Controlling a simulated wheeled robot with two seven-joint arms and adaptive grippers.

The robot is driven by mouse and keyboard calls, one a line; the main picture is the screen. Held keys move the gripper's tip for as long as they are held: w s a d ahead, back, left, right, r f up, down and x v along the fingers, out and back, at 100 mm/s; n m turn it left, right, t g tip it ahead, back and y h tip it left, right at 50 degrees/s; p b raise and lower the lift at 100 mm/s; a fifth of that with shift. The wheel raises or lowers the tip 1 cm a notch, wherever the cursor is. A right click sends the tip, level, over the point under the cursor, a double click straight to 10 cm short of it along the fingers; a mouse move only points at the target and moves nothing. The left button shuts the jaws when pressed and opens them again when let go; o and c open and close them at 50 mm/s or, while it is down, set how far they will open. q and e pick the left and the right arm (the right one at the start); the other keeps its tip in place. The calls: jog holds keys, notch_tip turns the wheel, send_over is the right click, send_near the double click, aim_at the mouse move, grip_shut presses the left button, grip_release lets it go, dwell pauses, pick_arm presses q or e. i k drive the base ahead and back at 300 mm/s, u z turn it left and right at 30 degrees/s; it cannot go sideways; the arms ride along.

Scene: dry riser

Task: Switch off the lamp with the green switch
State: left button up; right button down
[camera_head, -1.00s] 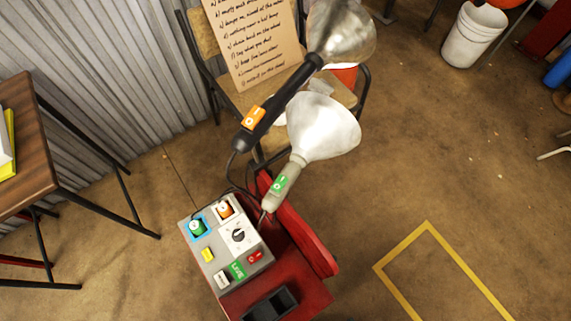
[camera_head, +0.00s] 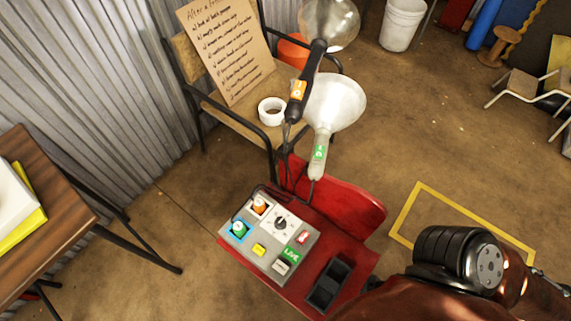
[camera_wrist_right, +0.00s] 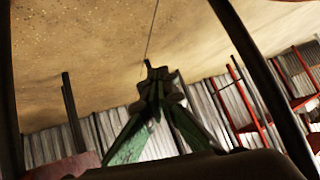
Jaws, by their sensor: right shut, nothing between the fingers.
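The pale lamp has a green switch (camera_head: 319,152) on its grey handle, below a white bell-shaped shade (camera_head: 337,101). It stands upright behind the control box. A black lamp with an orange switch (camera_head: 298,90) stands just behind it to the left. The grey control box (camera_head: 263,241) on the red cart carries a green knob (camera_head: 239,230), an orange knob (camera_head: 260,205), a black dial and several labelled buttons. My right arm enters the head view at lower right, apart from the lamps. My right gripper (camera_wrist_right: 152,76) shows in the right wrist view, shut and empty. My left gripper is out of view.
The red cart's raised panel (camera_head: 345,205) stands beside the lamp base. A black tray (camera_head: 330,284) sits right of the box. A chair behind holds a written board (camera_head: 228,50) and a tape roll (camera_head: 271,111). A wooden table (camera_head: 60,210) is at left.

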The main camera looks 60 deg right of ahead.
aim_at(319, 152)
jog(key=u, duration=0.05)
jog(key=k, duration=0.45)
jog(key=z, duration=1.2)
jog(key=i, duration=0.5)
jog(key=u, duration=0.05)
